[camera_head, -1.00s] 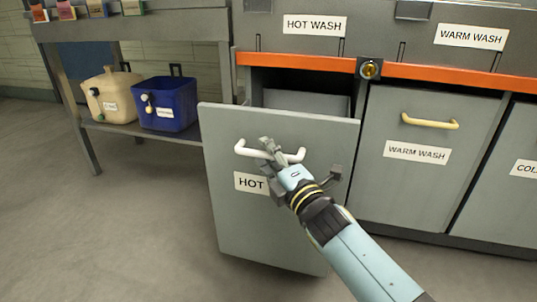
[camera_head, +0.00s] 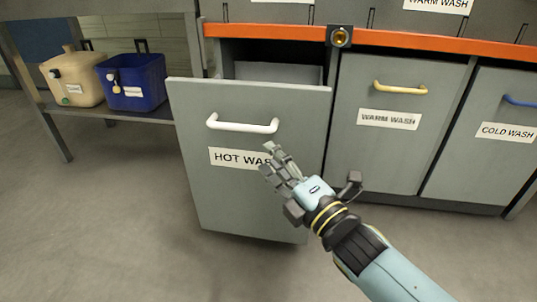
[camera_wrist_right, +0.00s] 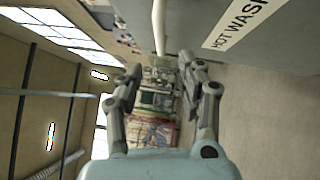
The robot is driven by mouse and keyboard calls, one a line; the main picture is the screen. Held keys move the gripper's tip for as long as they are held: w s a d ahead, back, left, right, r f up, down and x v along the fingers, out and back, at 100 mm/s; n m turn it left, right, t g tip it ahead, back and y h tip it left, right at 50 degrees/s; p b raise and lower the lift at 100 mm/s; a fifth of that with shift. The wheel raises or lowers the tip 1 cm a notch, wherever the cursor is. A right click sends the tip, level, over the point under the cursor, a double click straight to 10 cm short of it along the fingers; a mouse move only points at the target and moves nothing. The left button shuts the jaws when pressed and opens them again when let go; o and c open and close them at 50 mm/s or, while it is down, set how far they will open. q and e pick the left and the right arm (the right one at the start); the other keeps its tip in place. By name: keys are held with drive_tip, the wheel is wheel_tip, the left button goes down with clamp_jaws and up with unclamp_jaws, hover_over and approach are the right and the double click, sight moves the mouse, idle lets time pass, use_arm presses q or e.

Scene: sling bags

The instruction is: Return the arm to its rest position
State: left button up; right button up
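My right gripper (camera_head: 272,168) is in front of the pulled-out HOT WASH drawer (camera_head: 205,180), below and to the right of its white handle (camera_head: 242,125). In the right wrist view the two fingers (camera_wrist_right: 160,85) stand apart with nothing between them. The white handle (camera_wrist_right: 159,25) shows beyond the fingertips there, apart from them. The HOT WASH label (camera_head: 240,158) is partly covered by my right fingers in the head view. My left gripper is in neither view.
The WARM WASH front (camera_head: 385,160) with a yellow handle (camera_head: 400,88) and the COLD WASH front (camera_head: 490,165) with a blue handle are closed at right. A beige container (camera_head: 72,78) and a blue container (camera_head: 135,82) stand on a low shelf at left. The floor (camera_head: 95,220) is clear.

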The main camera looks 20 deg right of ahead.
idle(0.3)
